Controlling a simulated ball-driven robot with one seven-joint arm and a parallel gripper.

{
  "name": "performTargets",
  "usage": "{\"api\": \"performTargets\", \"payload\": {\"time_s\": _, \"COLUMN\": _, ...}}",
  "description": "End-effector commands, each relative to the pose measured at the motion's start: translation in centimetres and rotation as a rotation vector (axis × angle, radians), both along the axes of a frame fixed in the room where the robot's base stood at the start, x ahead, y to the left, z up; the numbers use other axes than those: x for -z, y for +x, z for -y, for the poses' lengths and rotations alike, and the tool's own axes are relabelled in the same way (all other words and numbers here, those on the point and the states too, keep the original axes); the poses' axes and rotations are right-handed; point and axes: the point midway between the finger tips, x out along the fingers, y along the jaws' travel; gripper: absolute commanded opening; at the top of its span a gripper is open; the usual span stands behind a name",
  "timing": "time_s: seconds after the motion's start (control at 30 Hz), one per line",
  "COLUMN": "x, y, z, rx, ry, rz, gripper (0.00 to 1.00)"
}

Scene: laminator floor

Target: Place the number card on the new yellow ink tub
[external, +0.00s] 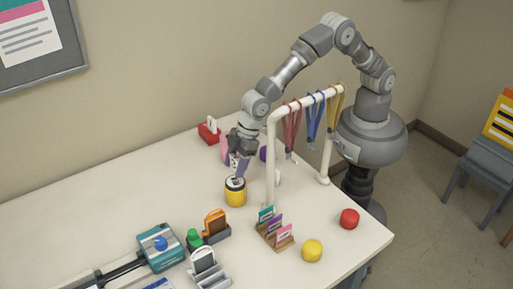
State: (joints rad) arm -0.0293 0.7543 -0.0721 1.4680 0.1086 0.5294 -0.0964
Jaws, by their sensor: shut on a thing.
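A yellow tub (235,197) with a dark band stands upright on the table, left of the white rack. A small pale patch with dark marks shows at its top; I cannot tell whether this is its lid or a card. My gripper (241,174) points down just above the tub. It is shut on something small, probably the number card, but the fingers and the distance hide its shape. I cannot tell whether the held thing touches the tub. Another yellow round tub or ball (312,251) sits near the front right of the table.
A white rack (271,165) with red, blue and yellow lanyards stands close right of my gripper.

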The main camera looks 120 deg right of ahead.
Motion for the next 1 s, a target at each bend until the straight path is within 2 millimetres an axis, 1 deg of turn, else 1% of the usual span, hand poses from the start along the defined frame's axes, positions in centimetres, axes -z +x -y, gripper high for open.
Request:
{"api": "performTargets", "payload": {"time_s": 0.07, "x": 0.1, "y": 0.7, "z": 0.0, "rx": 0.0, "ry": 0.0, "rz": 0.001, "gripper": 0.27}}
{"api": "performTargets", "payload": {"time_s": 0.2, "x": 2.8, "y": 0.6, "z": 0.0, "rx": -0.001, "ry": 0.0, "rz": -0.003, "gripper": 0.27}}
{"api": "performTargets", "payload": {"time_s": 0.27, "x": 3.5, "y": 0.6, "z": 0.0, "rx": -0.001, "ry": 0.0, "rz": -0.002, "gripper": 0.27}}
{"api": "performTargets", "payload": {"time_s": 0.5, "x": 3.5, "y": 0.6, "z": 0.0, "rx": -0.001, "ry": 0.0, "rz": 0.0, "gripper": 0.27}}
{"api": "performTargets", "payload": {"time_s": 0.63, "x": 3.9, "y": 0.6, "z": 0.0, "rx": -0.001, "ry": 0.0, "rz": 0.0, "gripper": 0.27}}
{"api": "performTargets", "payload": {"time_s": 0.67, "x": 3.9, "y": 0.6, "z": 0.0, "rx": -0.001, "ry": 0.0, "rz": 0.0, "gripper": 0.61}}
{"api": "performTargets", "payload": {"time_s": 0.7, "x": 3.8, "y": 0.6, "z": 0.0, "rx": -0.001, "ry": 0.0, "rz": 0.0, "gripper": 0.7}}
{"api": "performTargets", "payload": {"time_s": 0.73, "x": 3.8, "y": 0.6, "z": 0.0, "rx": -0.001, "ry": 0.0, "rz": 0.0, "gripper": 0.77}}
{"api": "performTargets", "payload": {"time_s": 0.77, "x": 3.8, "y": 0.6, "z": 0.0, "rx": -0.001, "ry": 0.0, "rz": 0.0, "gripper": 0.82}}
{"api": "performTargets", "payload": {"time_s": 1.0, "x": 3.8, "y": 0.6, "z": 0.0, "rx": -0.001, "ry": 0.0, "rz": 0.0, "gripper": 0.82}}
